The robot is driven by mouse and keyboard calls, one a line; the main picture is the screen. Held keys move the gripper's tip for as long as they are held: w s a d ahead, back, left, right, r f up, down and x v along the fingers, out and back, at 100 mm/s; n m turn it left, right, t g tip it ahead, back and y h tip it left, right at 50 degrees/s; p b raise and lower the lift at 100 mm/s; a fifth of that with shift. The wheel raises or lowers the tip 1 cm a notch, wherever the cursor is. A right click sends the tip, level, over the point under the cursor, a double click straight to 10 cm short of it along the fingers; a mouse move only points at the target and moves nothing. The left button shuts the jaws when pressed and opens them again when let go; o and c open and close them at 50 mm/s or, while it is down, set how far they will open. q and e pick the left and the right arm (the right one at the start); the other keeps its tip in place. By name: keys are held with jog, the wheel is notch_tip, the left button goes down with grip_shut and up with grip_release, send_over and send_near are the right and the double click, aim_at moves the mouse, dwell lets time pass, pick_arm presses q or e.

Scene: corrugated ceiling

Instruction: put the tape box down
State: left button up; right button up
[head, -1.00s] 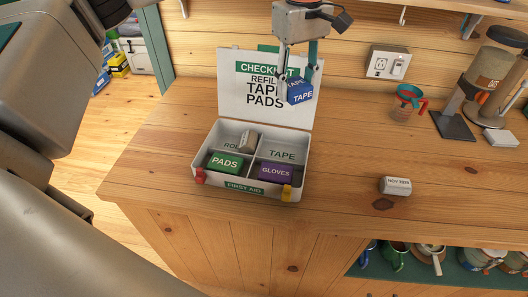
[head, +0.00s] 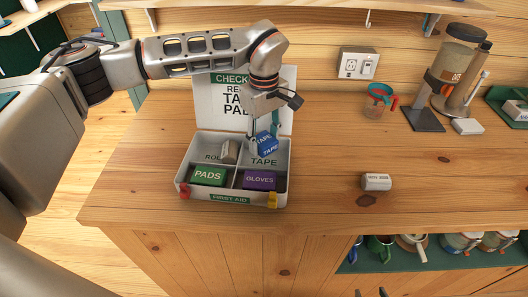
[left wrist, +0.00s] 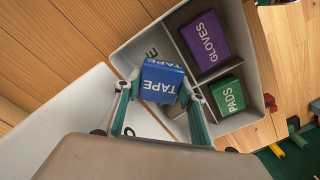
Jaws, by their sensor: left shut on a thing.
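My left gripper (head: 265,141) is shut on the blue tape box (head: 268,147), which is tilted, with TAPE lettering on two faces. It is at the back right compartment of the open first aid box (head: 231,198), above or partly inside the compartment marked TAPE. I cannot tell whether it touches the floor there. In the left wrist view the tape box (left wrist: 162,82) sits between the two fingers, beside the compartment divider. The right gripper is not in view.
A beige roll (head: 230,151) lies in the back left compartment. Green pads (head: 208,177) and purple gloves (head: 259,180) fill the front ones. The raised checklist lid (head: 212,103) stands behind. A small dated cylinder (head: 376,181) lies on the counter at right, with clear wood around it.

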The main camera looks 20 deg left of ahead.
aim_at(264, 162)
pick_arm(q)
notch_tip(264, 162, down, 5)
jog(key=shift+f, duration=0.1)
pick_arm(e)
jog(key=shift+s+d+f, duration=0.15)
jog(key=shift+s, duration=0.15)
pick_arm(q)
jog(key=shift+f, duration=0.15)
jog(key=shift+f, duration=0.1)
jog(key=o, duration=0.7)
pick_arm(e)
jog(key=shift+w, duration=0.1)
jog(key=shift+r, duration=0.2)
